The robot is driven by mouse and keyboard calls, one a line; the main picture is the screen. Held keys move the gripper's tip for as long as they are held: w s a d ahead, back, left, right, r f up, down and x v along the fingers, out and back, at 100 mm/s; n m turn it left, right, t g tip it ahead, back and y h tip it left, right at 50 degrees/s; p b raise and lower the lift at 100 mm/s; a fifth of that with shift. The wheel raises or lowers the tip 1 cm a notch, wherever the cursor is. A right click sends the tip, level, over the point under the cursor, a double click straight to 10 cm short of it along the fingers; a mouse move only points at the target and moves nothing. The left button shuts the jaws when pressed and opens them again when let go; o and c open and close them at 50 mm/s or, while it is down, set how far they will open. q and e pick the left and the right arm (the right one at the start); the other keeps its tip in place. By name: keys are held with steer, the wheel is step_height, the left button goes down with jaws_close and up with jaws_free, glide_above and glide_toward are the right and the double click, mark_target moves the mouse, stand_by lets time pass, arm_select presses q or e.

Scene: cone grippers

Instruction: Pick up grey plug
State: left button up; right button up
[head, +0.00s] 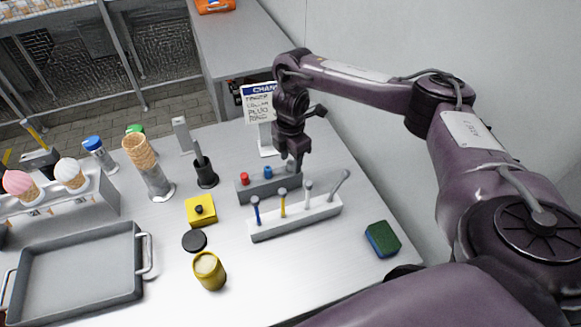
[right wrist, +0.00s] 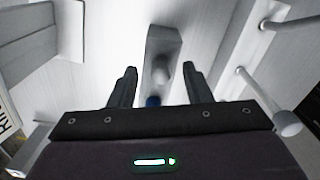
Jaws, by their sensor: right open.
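The grey plug (right wrist: 161,72) stands upright at the end of a grey block (head: 262,188) that also holds a red plug (head: 244,179) and a blue plug (head: 267,172). In the head view the grey plug is largely hidden by my right gripper (head: 297,164). The gripper points down over that end of the block. In the right wrist view the grey plug lies between the two parted fingers (right wrist: 160,68), with a gap on both sides. The blue plug (right wrist: 152,101) is partly hidden behind the gripper's palm. My left gripper is out of view.
A white rack (head: 300,220) with several upright rods stands just in front of the block. A sign (head: 259,104) stands behind it, and a black holder (head: 205,175) is to its left. A green sponge (head: 382,239) lies right, with bare table around it.

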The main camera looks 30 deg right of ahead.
steer(key=shift+c, duration=0.4)
jaws_close()
